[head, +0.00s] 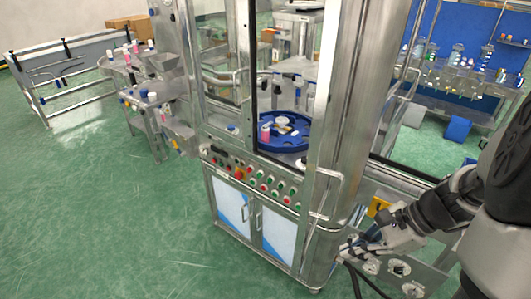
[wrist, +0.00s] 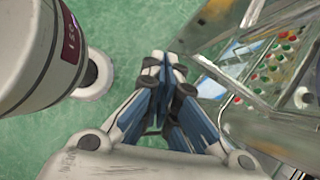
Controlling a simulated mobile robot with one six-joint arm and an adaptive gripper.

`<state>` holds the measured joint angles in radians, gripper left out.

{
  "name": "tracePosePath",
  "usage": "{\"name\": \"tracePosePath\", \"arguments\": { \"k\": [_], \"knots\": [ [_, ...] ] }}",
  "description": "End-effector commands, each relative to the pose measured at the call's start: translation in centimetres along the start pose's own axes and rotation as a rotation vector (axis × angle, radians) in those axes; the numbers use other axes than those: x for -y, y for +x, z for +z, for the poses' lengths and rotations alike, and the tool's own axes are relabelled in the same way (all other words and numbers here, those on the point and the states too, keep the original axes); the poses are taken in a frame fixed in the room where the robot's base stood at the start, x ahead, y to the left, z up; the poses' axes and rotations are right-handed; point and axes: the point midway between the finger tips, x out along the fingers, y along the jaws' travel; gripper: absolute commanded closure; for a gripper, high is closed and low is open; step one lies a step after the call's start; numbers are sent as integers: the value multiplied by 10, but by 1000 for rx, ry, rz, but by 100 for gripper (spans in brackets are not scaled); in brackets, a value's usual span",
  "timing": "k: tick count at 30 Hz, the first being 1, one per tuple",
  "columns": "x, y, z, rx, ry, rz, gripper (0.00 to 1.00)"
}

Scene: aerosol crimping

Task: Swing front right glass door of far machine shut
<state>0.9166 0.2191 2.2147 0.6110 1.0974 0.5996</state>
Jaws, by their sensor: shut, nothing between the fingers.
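The far machine (head: 245,165) is a steel cabinet with glass doors. Its front right glass door (head: 350,95) appears swung open, its metal frame seen at a steep angle, with a bar handle (head: 328,192) on it. A blue round table (head: 290,138) shows through the opening. My gripper (head: 350,248) is low at the right, close to the lower end of the door frame; I cannot tell if it touches. In the wrist view the fingers (wrist: 166,66) are shut together and empty, with steel framework (wrist: 225,85) just right of them.
A button panel (head: 250,180) and lower cabinet doors (head: 280,237) are on the machine's front. A steel plate (head: 425,272) and dark cables lie near my gripper. A conveyor (head: 150,120) stands to the left. Green floor (head: 100,220) is clear at front left.

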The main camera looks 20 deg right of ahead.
Motion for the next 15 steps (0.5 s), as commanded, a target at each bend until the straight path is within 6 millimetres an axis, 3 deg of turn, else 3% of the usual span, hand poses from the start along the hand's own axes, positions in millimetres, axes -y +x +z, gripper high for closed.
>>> {"name": "tracePosePath", "arguments": {
  "k": [1,6,11,15],
  "knots": [
    [5,-3,-17,51,100,-47,100],
    [18,-13,-43,151,271,-147,100],
    [22,-8,-47,172,302,-168,100],
    [25,14,-44,171,300,-163,100]
  ]
}}
